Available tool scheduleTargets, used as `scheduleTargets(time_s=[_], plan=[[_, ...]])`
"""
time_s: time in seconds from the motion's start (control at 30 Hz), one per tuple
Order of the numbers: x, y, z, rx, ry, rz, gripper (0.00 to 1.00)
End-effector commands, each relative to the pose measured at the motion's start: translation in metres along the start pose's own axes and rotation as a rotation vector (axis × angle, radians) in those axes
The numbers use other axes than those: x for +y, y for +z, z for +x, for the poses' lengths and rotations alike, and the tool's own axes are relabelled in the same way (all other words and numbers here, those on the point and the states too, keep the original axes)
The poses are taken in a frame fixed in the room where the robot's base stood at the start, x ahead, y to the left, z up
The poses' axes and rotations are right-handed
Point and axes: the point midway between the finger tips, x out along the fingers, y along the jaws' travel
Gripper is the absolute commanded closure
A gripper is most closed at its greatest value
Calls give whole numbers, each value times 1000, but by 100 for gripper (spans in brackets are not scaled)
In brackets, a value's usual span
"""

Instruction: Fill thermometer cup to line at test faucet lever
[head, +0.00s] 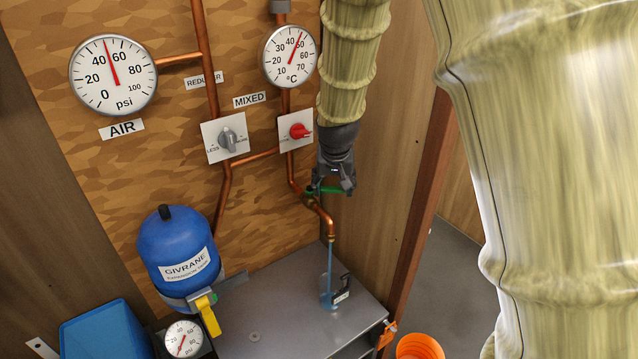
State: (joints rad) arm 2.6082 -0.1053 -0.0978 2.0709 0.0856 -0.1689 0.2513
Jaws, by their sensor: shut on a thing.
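The test faucet has a green lever (327,190) on the copper pipe near the wall panel's right edge. My gripper (338,188) reaches down from above and is shut on the lever. The faucet's brass spout (332,235) points down, and a thin blue stream of water (331,256) runs from it. A small clear thermometer cup (327,293) with a dark handle and a white label stands under the stream on the grey metal bench top. Water falls into the cup, which looks bluish. Its fill line and exact level are too small to read.
A blue GIVRANE tank (178,252) with a yellow-handled valve (208,314) stands left of the metal bench (258,310). A blue bin (106,332) and a small gauge (184,339) are lower left. An orange bucket (419,347) stands right of the bench. The bench's middle is mostly clear.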

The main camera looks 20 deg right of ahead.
Motion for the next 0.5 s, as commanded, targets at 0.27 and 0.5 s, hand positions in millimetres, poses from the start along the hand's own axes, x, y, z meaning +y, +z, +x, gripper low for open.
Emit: scheduleTargets(time_s=[0.27, 0.5], plan=[[3, 7, 5, -13, 5, 4, 82], [2, 6, 4, -12, 4, 3, 17]])
